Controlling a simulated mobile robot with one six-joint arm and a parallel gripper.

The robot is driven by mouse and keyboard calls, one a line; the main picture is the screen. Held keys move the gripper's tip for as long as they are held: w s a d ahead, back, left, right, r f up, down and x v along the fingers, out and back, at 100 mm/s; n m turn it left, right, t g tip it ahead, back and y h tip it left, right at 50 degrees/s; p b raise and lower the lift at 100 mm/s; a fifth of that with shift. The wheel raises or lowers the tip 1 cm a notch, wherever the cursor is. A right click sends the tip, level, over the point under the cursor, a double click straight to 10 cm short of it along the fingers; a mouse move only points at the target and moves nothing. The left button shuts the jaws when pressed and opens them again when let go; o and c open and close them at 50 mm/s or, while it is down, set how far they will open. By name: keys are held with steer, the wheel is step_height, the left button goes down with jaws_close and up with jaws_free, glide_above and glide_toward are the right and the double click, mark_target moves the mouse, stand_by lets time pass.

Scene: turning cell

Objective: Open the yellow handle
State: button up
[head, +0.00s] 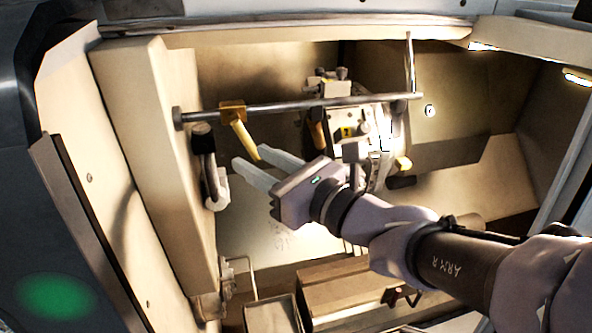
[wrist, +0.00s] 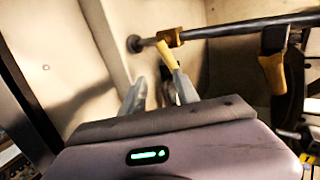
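The yellow handle (head: 245,138) hangs slanted down from a brass-coloured collar (head: 232,112) on a horizontal metal bar, left of centre in the head view. In the wrist view the handle (wrist: 167,54) shows just above my fingertips. My gripper (head: 251,157) is open, its two pale fingers spread apart and nothing held between them. The fingertips are close to the handle's lower end; I cannot tell whether they touch it. In the wrist view the gripper (wrist: 160,80) has the handle's lower end near its right finger, which overlaps it in part.
The metal bar (head: 290,106) crosses the cell above my gripper. A second, orange-yellow handle (head: 317,130) hangs to the right, near a machine block (head: 350,125). A dark-topped curved fitting (head: 207,165) stands at the left wall. A tray (head: 272,315) lies below.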

steer(key=w+d+b+v, duration=0.1)
steer(key=v, duration=0.8)
steer(key=s+a+f+n+g+h+b, duration=0.1)
steer(key=s+f+n+g+b, duration=0.1)
steer(key=f+b, duration=0.3)
steer(key=s+f+n+g+h+b, duration=0.1)
steer(key=s+f+n+b, duration=0.3)
steer(key=f, duration=0.8)
steer(key=s+a+f+n+g+h+b, duration=0.1)
steer(key=s+f+n+g+b, duration=0.2)
steer(key=f+n+b, duration=0.2)
step_height(320, 180, down, 3)
steer(key=shift+a+f+h+b, duration=0.2)
steer(key=shift+a+h+b, duration=0.1)
steer(key=shift+b, duration=0.4)
